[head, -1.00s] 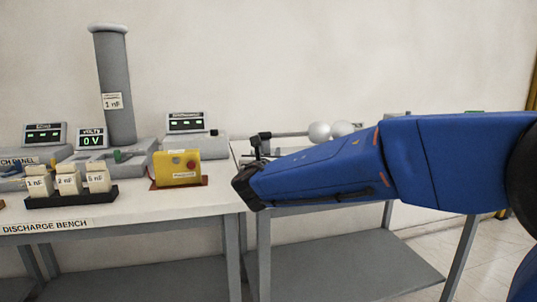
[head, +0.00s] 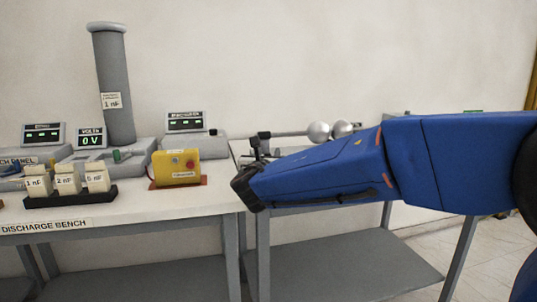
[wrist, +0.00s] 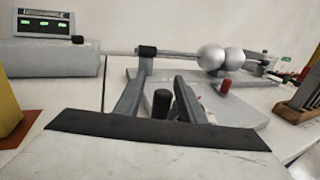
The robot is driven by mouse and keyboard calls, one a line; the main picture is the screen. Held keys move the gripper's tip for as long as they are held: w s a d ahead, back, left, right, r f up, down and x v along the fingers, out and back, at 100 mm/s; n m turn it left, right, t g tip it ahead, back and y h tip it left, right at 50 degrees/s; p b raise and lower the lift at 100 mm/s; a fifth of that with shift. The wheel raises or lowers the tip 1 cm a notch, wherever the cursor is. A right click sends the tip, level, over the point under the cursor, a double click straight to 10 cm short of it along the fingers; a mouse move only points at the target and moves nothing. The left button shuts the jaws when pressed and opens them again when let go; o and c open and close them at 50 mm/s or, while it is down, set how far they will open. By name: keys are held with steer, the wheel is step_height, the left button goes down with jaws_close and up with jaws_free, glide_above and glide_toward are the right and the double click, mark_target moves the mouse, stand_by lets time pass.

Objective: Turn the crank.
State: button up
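In the wrist view, an upright black cylindrical knob (wrist: 162,103), which looks like the crank's handle, stands between the two grey fingers of my gripper (wrist: 160,84). The fingers are apart, with gaps visible on both sides of the knob, so my gripper is open. The crank's arm and base below the knob are hidden by the dark front edge of my gripper. A smaller red knob (wrist: 225,86) stands on the grey plate (wrist: 245,116) to the right, outside the fingers. In the head view, my blue arm hides most of this apparatus.
Two pale spheres (head: 318,131) on a horizontal rod and a black-clamped post (wrist: 146,60) stand just beyond the fingers. A yellow box (head: 176,167) and a tall grey bushing (head: 115,85) are on the discharge bench to the left. A wooden rack (wrist: 303,98) is at right.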

steer(key=s+a, duration=0.1)
steer(key=s, duration=1.6)
steer(key=shift+s, duration=0.2)
steer(key=shift+a, duration=0.1)
steer(key=s+d+f+m+g+h, duration=0.25)
steer(key=d+f+m, duration=0.2)
steer(key=d, duration=0.55)
steer(key=s+d+f+m+g+h, duration=0.1)
steer(key=s+d+f+m+g, duration=0.15)
steer(key=d+m, duration=0.5)
steer(key=s+d+f+m+g+h, duration=0.15)
steer(key=d+f+m+g, duration=0.3)
steer(key=d, duration=0.75)
steer(key=s+d+f+m+g+y, duration=0.2)
steer(key=s+d+f+m+g, duration=0.1)
steer(key=s+d+f+m, duration=0.5)
steer(key=s+a+f+m+y, duration=0.1)
steer(key=s+a+m+y, duration=0.1)
steer(key=s+m, duration=0.3)
steer(key=s+a+f+m+y, duration=0.2)
steer(key=s+m, duration=0.3)
steer(key=shift+s+f+m+g, duration=0.3)
steer(key=shift+m+g, duration=0.05)
